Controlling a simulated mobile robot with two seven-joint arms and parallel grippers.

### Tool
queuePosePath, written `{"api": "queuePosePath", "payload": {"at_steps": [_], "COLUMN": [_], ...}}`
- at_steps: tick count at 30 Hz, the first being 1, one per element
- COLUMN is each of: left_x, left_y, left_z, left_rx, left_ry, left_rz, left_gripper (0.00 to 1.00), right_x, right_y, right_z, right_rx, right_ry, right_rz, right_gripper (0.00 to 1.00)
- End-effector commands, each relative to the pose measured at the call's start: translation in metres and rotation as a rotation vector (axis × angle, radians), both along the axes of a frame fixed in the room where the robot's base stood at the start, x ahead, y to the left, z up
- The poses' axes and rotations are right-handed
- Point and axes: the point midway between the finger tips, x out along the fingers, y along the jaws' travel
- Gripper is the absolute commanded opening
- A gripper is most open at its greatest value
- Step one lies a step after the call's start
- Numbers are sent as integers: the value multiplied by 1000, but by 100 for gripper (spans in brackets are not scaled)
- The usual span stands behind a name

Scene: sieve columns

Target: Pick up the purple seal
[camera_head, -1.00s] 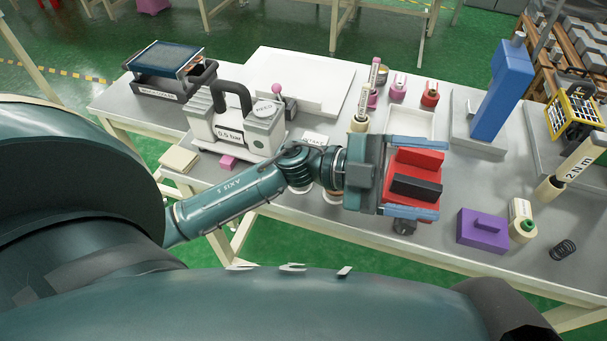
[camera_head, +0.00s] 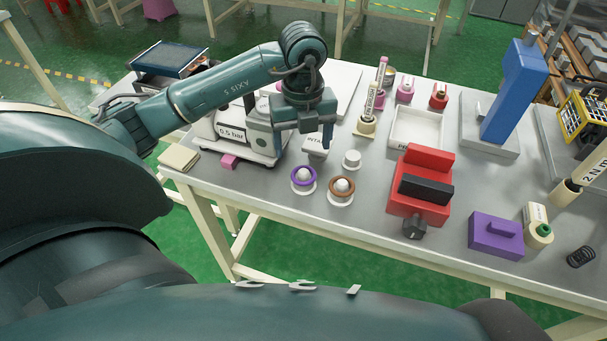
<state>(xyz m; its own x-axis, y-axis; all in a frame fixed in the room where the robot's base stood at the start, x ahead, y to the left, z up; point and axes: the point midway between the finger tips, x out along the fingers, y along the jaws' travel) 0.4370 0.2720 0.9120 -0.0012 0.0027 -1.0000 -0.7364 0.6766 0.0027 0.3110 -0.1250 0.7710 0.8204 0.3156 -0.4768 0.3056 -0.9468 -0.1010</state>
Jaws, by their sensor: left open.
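The purple seal (camera_head: 303,186) is a ring around a pale rounded knob on a small white base, near the front edge of the bench. A similar brown ring (camera_head: 341,198) sits on its own white base just to its right. My left gripper (camera_head: 303,140) points down with its two fingers spread and nothing between them. In the picture it is just above the purple seal, apart from it. The seal is in full view. My right gripper is not in view.
A white device marked 0.5 bar (camera_head: 230,133) stands close on the left, partly behind my arm. A white knob (camera_head: 351,159), a red vise (camera_head: 412,205) and a purple block with a handle (camera_head: 484,238) are to the right. Bare bench lies between the rings and the vise.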

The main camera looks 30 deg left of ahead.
Motion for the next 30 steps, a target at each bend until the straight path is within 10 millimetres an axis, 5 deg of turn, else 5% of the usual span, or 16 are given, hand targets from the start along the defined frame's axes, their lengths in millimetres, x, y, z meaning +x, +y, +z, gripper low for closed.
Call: {"api": "queuePosePath", "payload": {"at_steps": [18, 26, 30], "left_x": [-4, -4, -4], "left_y": [-4, -4, -4], "left_z": [-68, -70, -69], "left_rx": [-3, -3, -3], "left_ry": [1, -2, -2], "left_rz": [-3, -3, -3], "left_gripper": [75, 75, 64], "right_x": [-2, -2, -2], "right_y": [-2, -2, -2], "right_z": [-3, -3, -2], "right_rx": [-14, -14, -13], "right_ry": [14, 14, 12], "right_rz": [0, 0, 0], "right_gripper": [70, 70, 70]}}
